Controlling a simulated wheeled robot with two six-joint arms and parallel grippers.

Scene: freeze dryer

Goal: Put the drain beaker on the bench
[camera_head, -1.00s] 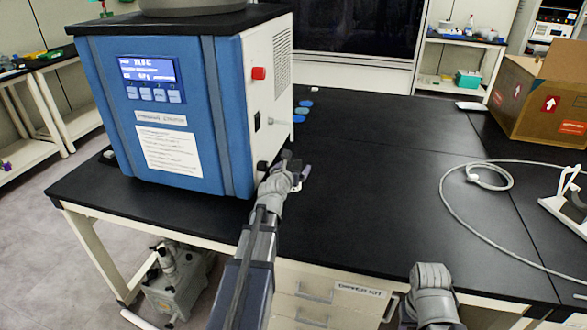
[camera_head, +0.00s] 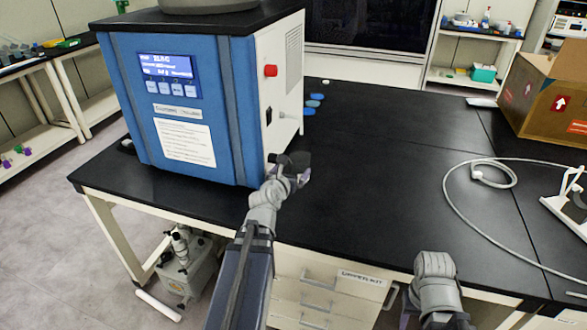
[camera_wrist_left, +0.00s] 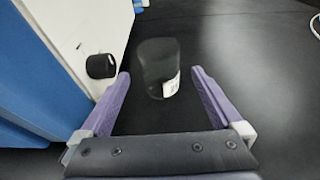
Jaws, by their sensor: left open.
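The drain beaker (camera_wrist_left: 158,62) is a dark, see-through cup with a white label on its side. In the left wrist view it stands on the black bench (camera_wrist_left: 235,80) beside the freeze dryer. My left gripper (camera_wrist_left: 160,74) has purple fingers spread wide, one to each side of the beaker in the picture, with visible room on both sides; it is not shut on it. In the head view my left gripper (camera_head: 300,174) is low at the dryer's right side, and I cannot clearly make out the beaker there. My right arm shows at the bottom, but its gripper does not.
The blue and white freeze dryer (camera_head: 230,115) stands close left of my left gripper. A cable (camera_head: 447,200) and cardboard box (camera_head: 545,95) are at right. The middle bench is clear.

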